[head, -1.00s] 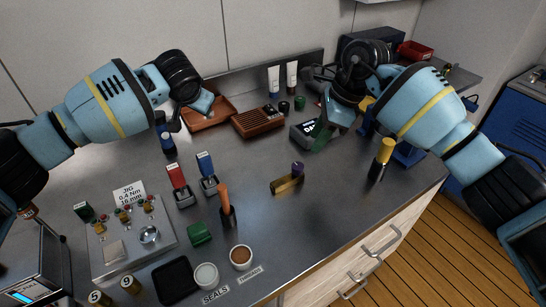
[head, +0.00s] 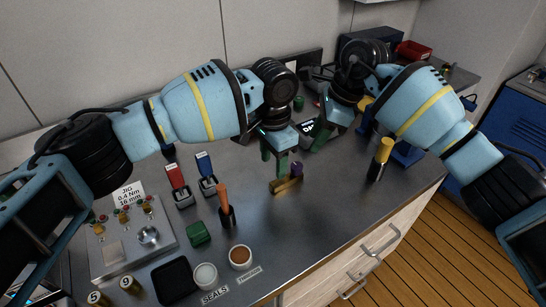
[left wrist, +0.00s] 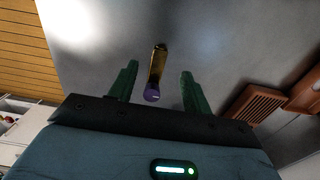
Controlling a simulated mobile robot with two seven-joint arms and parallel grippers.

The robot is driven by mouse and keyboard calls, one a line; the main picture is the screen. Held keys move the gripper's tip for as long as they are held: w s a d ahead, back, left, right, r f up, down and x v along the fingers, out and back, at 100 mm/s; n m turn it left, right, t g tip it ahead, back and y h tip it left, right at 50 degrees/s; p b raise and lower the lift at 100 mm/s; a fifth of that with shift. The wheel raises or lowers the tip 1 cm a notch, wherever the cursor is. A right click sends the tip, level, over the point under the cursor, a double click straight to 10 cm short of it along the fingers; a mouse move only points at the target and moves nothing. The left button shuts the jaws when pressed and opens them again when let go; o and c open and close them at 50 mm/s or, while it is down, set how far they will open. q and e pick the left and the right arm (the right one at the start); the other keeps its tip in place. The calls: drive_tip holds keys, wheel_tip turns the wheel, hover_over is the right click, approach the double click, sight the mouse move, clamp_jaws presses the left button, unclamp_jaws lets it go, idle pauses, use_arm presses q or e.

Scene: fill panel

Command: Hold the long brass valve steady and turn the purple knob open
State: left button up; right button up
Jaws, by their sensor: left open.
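The long brass valve (head: 287,185) lies on the steel worktop in the middle of the head view. Its purple knob (head: 297,169) stands up near its right end. In the left wrist view, the brass body (left wrist: 158,62) and purple knob (left wrist: 152,94) show between my fingers. My left gripper (head: 274,162) is open above and just behind the valve, its green fingers pointing down; contact cannot be told. My right gripper (head: 319,136) is further back to the right, away from the valve, and its jaws are not clear.
A yellow-handled tool (head: 380,157) stands to the right of the valve, and an orange-handled one (head: 225,205) to the left. Red (head: 176,177) and blue (head: 205,165) items, a jig box (head: 130,238) and small bowls are further left. The worktop in front of the valve is clear.

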sight(273, 185)
use_arm(q)
drive_tip(key=shift+f, duration=3.7)
clamp_jaws()
use_arm(e)
drive_tip(key=shift+o, duration=1.4)
drive_tip(key=shift+d+r, duration=0.15)
drive_tip(key=shift+r, duration=0.05)
drive_tip(key=shift+m+t+y, duration=0.3)
drive_tip(key=shift+m+t, duration=0.1)
drive_tip(key=shift+m, duration=0.4)
drive_tip(key=x, duration=1)
drive_tip(key=shift+s+f, duration=0.15)
drive_tip(key=shift+s, duration=0.25)
drive_tip(key=c, duration=1)
